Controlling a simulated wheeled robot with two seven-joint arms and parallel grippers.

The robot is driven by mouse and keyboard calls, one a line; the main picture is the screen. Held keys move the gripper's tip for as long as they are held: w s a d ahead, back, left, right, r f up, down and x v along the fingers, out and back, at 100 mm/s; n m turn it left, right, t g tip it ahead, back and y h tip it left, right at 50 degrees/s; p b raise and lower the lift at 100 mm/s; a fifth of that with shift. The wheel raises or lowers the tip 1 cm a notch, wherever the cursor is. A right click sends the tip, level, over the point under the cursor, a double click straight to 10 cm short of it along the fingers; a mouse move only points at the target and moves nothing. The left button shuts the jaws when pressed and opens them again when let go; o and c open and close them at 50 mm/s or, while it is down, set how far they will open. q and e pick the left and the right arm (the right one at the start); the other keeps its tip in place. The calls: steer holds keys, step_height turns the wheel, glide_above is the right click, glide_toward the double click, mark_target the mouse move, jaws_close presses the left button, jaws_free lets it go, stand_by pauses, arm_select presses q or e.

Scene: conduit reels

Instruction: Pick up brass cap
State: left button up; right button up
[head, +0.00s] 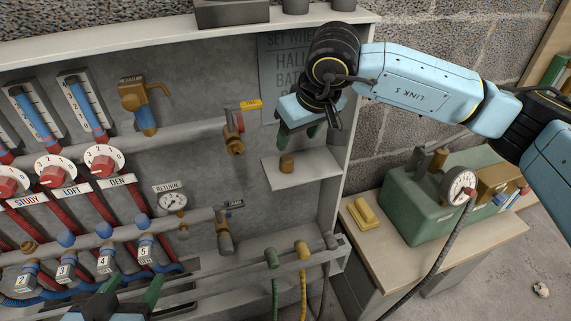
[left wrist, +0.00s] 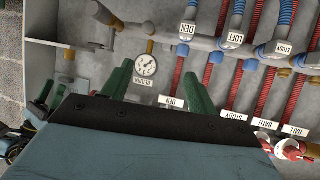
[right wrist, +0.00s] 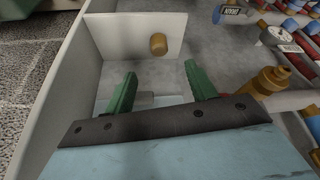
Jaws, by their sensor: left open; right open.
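The brass cap (head: 286,163) stands on a small grey shelf (head: 310,172) at the right side of the panel cabinet. It also shows in the right wrist view (right wrist: 158,44), beyond the fingertips and roughly between them. My right gripper (head: 298,134) is open and empty, just above the cap in the head view and apart from it. My left gripper (head: 131,288) is open at the lower left, in front of the pipe manifold. In the left wrist view its green fingers (left wrist: 157,82) are spread with nothing held, and the brass cap is not seen there.
A brass valve with a yellow tag (head: 235,143) sits left of the shelf. A return gauge (head: 172,201) and several pipes fill the left. Right of the cabinet wall, a bench holds a yellow block (head: 363,213) and a green pump box (head: 425,205).

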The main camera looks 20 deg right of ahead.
mark_target(288, 159)
steer(key=b+x, duration=0.1)
steer(key=x, duration=0.3)
steer(key=shift+f, duration=0.1)
steer(key=shift+w+a+f+b, duration=0.1)
steer(key=shift+w+f+b, duration=0.2)
steer(key=shift+f, duration=0.25)
steer(key=b+x, duration=0.2)
steer(key=x, duration=0.2)
arm_select(q)
step_height(288, 159, up, 15)
steer(key=d+t+h, duration=0.2)
steer(key=t+h, duration=0.1)
steer(key=t, duration=0.7)
steer(key=shift+d+t+h, duration=0.35)
steer(key=shift+t+h, duration=0.05)
arm_select(e)
steer(key=shift+w+f, duration=0.15)
steer(key=shift+f, duration=0.25)
arm_select(q)
steer(key=shift+f, duration=0.15)
arm_select(e)
steer(key=c, duration=1.1)
steer(key=shift+o, duration=0.2)
arm_select(q)
steer(key=shift+w, duration=0.1)
arm_select(e)
steer(key=shift+r, duration=0.1)
